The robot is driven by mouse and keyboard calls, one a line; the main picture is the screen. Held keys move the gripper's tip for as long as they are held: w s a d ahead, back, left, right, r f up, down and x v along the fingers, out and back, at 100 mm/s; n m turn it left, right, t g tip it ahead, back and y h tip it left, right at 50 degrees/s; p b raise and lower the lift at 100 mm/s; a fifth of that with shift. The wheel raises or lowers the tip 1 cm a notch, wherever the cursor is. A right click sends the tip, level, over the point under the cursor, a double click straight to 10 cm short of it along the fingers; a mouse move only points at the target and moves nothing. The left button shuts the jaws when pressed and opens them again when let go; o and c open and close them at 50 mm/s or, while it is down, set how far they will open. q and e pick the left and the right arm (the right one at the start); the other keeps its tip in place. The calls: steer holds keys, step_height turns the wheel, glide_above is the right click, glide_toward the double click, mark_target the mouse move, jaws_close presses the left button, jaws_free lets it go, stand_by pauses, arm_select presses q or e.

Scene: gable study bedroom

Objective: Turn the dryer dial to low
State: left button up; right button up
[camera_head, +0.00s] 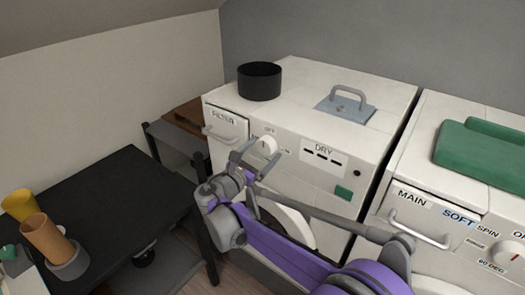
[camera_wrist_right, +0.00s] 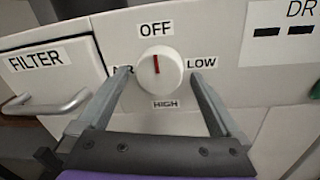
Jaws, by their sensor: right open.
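The dryer dial (camera_wrist_right: 158,70) is a round white knob with a red mark pointing up at the OFF label (camera_wrist_right: 156,29). The LOW label (camera_wrist_right: 202,63) is to its right and HIGH (camera_wrist_right: 165,104) below it; the left label is mostly hidden by a finger. The dial also shows on the dryer front (camera_head: 267,146) in the head view. My right gripper (camera_wrist_right: 160,75) is open, with one finger on each side of the dial and a visible gap to it on both sides. Whether the fingertips reach the panel is unclear. My left gripper is not in view.
The FILTER drawer (camera_head: 226,126) with a bar handle is left of the dial. A black pot (camera_head: 259,82) stands on the dryer top. The washer (camera_head: 440,235) is at right with a green cloth (camera_head: 482,155). A black table (camera_head: 110,205) with cups is at left.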

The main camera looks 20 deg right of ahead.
steer(key=shift+w+d, duration=0.1)
steer(key=shift+w, duration=0.05)
steer(key=shift+c, duration=0.2)
steer(key=c, duration=1.3)
